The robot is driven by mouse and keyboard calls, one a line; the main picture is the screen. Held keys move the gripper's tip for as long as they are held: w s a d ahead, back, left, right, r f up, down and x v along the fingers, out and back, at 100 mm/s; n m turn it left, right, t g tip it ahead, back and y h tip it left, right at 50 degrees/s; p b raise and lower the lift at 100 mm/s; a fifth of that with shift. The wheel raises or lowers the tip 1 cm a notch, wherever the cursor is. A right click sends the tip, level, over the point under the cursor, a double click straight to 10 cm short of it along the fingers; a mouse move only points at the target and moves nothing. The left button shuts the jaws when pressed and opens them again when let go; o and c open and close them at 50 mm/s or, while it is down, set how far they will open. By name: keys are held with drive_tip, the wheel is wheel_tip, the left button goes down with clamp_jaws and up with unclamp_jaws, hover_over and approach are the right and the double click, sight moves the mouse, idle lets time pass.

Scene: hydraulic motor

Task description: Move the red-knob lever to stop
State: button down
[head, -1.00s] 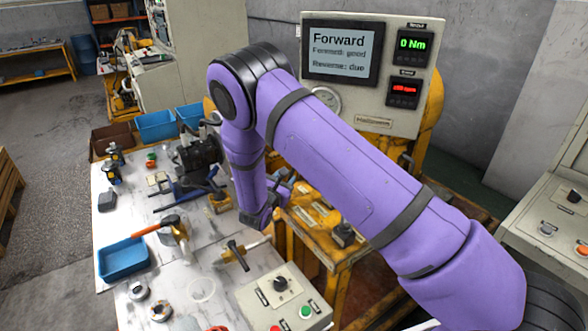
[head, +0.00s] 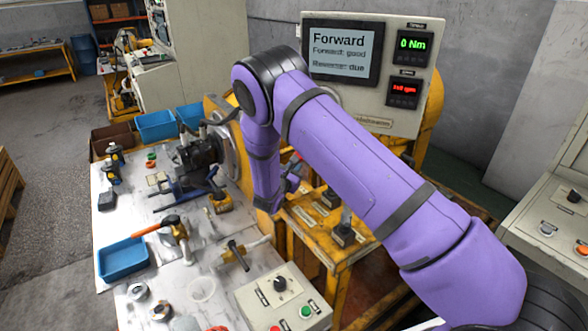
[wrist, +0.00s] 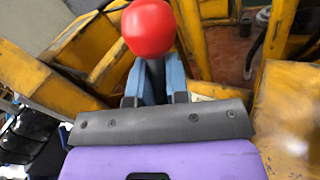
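The red knob (wrist: 148,28) shows large at the top of the wrist view, over the ends of my gripper's blue-grey fingers (wrist: 154,76). A dark strip shows between the fingers below the knob; I cannot tell whether it is the lever's rod or a gap. The knob hides the fingertips, so their grip is unclear. In the head view my gripper (head: 291,178) is small and partly hidden by my purple arm, above the yellow stand.
The display (head: 341,52) reads "Forward", "Forward: good", "Reverse: due"; a green readout (head: 411,45) shows 0 Nm. A control box (head: 262,297), blue tray (head: 123,258) and tools crowd the white bench at left.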

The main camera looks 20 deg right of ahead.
drive_tip(key=shift+a, duration=0.1)
drive_tip(key=shift+s+a+r+n+t+h, duration=0.2)
drive_tip(key=shift+s+a+n+t+h, duration=0.1)
drive_tip(key=shift+a+n+t, duration=0.4)
drive_tip(key=shift+s+a+r+n+t+h, duration=0.2)
drive_tip(key=shift+s+a+n+t+h, duration=0.25)
drive_tip(key=shift+a, duration=0.5)
drive_tip(key=shift+s+a+r+n+t+h, duration=0.2)
drive_tip(key=shift+a+n+t, duration=0.25)
drive_tip(key=shift+a+t, duration=0.35)
drive_tip(key=c, duration=1.1)
unclamp_jaws()
drive_tip(key=shift+w, duration=0.1)
drive_tip(key=v, duration=1.1)
